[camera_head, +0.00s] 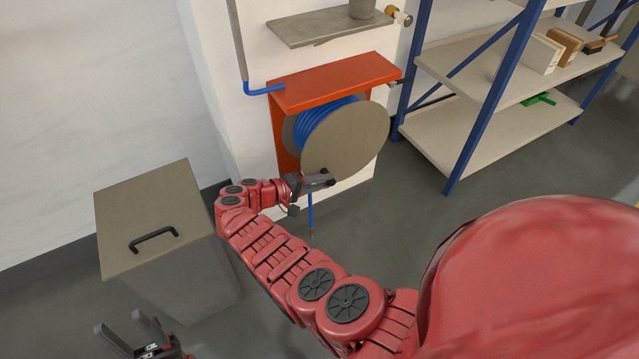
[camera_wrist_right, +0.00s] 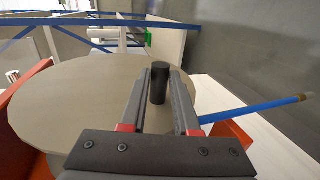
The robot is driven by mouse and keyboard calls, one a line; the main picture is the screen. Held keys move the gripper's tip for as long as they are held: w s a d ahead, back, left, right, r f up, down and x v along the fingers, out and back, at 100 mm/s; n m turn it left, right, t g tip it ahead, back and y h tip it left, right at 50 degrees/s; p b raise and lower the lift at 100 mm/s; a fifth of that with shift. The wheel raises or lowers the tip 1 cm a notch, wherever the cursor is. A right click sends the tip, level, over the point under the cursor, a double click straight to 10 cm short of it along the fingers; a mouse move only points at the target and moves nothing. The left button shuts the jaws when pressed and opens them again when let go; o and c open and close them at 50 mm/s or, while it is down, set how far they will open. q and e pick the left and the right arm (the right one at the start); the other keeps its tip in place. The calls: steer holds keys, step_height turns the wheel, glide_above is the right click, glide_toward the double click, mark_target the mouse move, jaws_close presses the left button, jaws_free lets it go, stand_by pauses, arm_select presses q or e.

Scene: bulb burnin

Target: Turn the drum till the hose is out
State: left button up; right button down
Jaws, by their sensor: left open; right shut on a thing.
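The hose drum has a round grey-beige disc (camera_head: 348,138) facing out under an orange bracket (camera_head: 335,82). Blue hose (camera_head: 326,122) is wound in several turns behind the disc. Its free end (camera_head: 310,212) hangs a short way below the drum, with a brass-coloured tip. The hose end also shows in the right wrist view (camera_wrist_right: 255,109). My right gripper (camera_head: 318,181) is at the disc's lower edge, shut on the black handle (camera_wrist_right: 160,82) that stands out from the disc. My left gripper (camera_head: 135,335) is open and empty at the bottom left, low beside the bin.
A grey lidded bin (camera_head: 150,205) with a black handle stands left of the drum. A grey wall shelf (camera_head: 325,27) is above the bracket. A blue-framed rack (camera_head: 480,115) with boxes stands at the right. The grey floor (camera_head: 410,190) before the rack is clear.

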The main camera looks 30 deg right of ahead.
steer(key=shift+a+f, duration=0.3)
steer(key=shift+f, duration=0.35)
steer(key=c, duration=0.8)
jaws_free()
steer(key=shift+o, duration=0.7)
steer(key=shift+w, duration=0.1)
steer(key=shift+d+r, duration=0.1)
steer(key=shift+r, duration=0.05)
steer(key=b+v, duration=0.5)
steer(key=v, duration=1.2)
steer(key=shift+a, duration=0.2)
